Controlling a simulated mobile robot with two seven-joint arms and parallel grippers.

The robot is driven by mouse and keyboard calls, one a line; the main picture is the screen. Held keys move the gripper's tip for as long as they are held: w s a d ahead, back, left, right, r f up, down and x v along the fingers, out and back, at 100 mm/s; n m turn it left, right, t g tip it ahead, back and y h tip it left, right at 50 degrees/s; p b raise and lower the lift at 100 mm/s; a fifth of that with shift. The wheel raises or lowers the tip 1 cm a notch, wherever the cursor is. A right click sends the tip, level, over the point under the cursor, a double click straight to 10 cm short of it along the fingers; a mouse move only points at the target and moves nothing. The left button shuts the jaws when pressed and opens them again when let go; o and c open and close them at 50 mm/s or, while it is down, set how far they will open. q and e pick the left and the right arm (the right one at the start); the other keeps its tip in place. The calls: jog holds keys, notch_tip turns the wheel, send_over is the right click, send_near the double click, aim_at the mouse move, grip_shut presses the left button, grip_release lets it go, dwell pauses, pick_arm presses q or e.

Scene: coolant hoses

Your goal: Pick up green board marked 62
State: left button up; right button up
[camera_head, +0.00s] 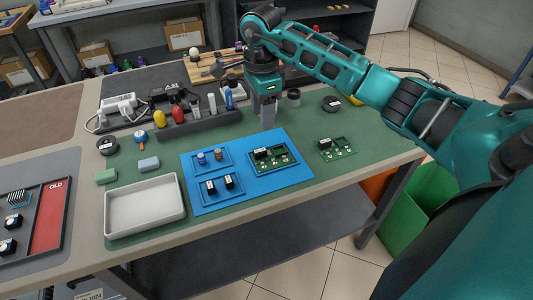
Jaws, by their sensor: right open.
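Two green boards with dark parts on them are in the head view. One green board (284,160) lies in a tray on the blue mat (210,203). The other green board (345,153) lies to the right on the green mat, off the blue one. Both carry small white labels, too small for me to read, so I cannot tell which is marked 62. My right gripper (268,124) points down just behind the tray with the first board. It is open and empty, apart from both boards. My left gripper is out of view.
Two small blue trays (197,163) hold small parts on the mat's left side. An empty white tray (145,208) stands left of it. A dark tool rack (206,122) stands behind, left of my right gripper. Green mat is free around the right board.

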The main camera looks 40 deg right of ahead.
send_over(261, 150)
jog(key=f, duration=0.5)
jog(key=shift+w+d, duration=0.2)
jog(key=shift+d, duration=0.2)
jog(key=shift+s+a+f, duration=0.1)
jog(key=shift+a+f, duration=0.1)
jog(key=shift+f, duration=1.15)
jog(key=shift+s+a+f, duration=0.1)
jog(key=shift+a+f, duration=0.1)
jog(key=shift+f, duration=1.15)
jog(key=shift+c, duration=0.4)
grip_shut()
